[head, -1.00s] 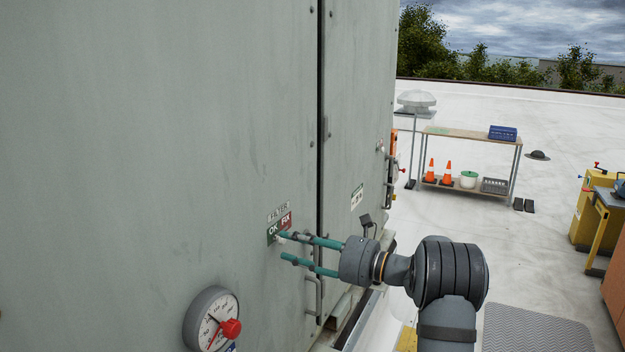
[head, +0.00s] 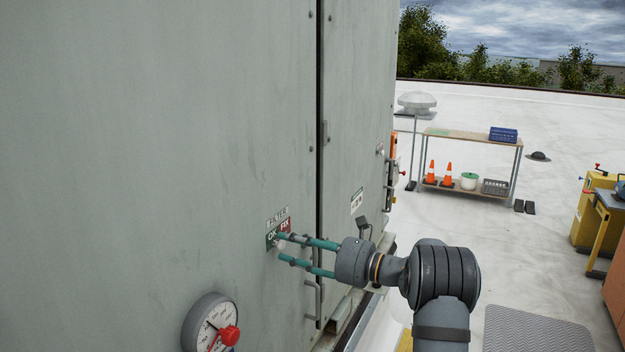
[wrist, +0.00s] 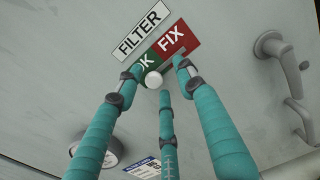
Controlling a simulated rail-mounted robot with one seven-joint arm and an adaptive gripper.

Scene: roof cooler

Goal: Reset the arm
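My gripper (head: 281,247) has three teal fingers and is at the cabinet wall, by the FILTER sign. In the wrist view my gripper (wrist: 157,78) has its fingers spread around a small white round knob (wrist: 153,80), with gaps visible. The knob (head: 281,244) also shows between the fingers in the head view. A grey bar runs from beside the knob up to the right, over the red FIX half (wrist: 172,37). The green OK half (wrist: 149,67) is partly covered by a finger and the knob. Whether any finger touches the wall is unclear.
A gauge with a red knob (head: 211,324) sticks out of the wall at lower left. Door handles (wrist: 280,50) stand out right of the sign. A shelf (head: 470,138) with orange cones stands far off on the white roof.

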